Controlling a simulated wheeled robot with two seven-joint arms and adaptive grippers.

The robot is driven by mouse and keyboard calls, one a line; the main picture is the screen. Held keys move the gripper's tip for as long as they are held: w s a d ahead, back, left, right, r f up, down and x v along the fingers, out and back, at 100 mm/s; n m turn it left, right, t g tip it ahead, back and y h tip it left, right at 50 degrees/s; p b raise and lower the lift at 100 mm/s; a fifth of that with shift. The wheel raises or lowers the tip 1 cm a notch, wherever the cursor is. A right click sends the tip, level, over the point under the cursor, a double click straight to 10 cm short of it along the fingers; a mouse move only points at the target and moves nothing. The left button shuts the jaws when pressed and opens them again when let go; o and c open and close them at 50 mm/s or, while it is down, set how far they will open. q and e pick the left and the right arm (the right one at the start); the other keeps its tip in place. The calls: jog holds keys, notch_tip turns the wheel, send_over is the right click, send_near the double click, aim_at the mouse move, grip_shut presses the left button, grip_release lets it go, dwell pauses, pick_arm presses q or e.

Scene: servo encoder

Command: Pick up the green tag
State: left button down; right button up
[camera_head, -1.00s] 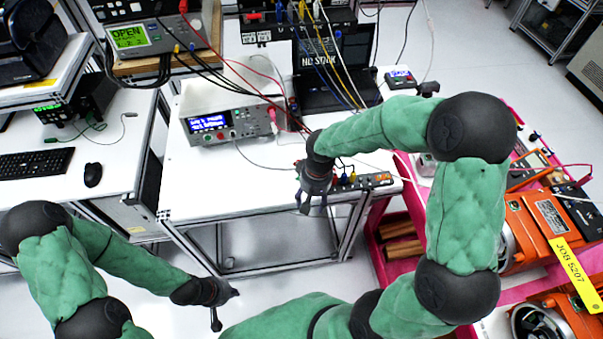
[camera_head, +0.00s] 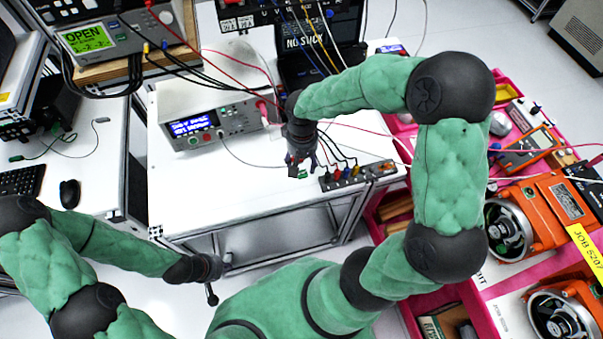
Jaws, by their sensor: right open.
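A small green piece, which looks like the green tag (camera_head: 303,174), lies on the white bench just at the fingertips of my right gripper. It is partly hidden by the fingers. My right gripper (camera_head: 300,168) is open and points down over the bench, just left of a row of coloured plugs. I cannot tell whether a finger touches the green piece. My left gripper (camera_head: 218,280) hangs low at the left, in front of the bench and away from the tag. Its fingers are small and dark, so their opening is unclear.
A terminal strip (camera_head: 358,175) with coloured plugs and black leads is close right of my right gripper. A bench instrument (camera_head: 205,115) stands behind left. Red and white cables cross nearby. A pink cart (camera_head: 470,290) with orange units is at right. The bench's front left is clear.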

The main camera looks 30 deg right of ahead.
aim_at(303, 174)
jog(key=shift+w+f, duration=0.1)
jog(key=shift+f, duration=0.85)
notch_tip(303, 174, down, 5)
jog(key=shift+d+f+b, duration=0.1)
jog(key=shift+b, duration=0.95)
jog(key=c, duration=1)
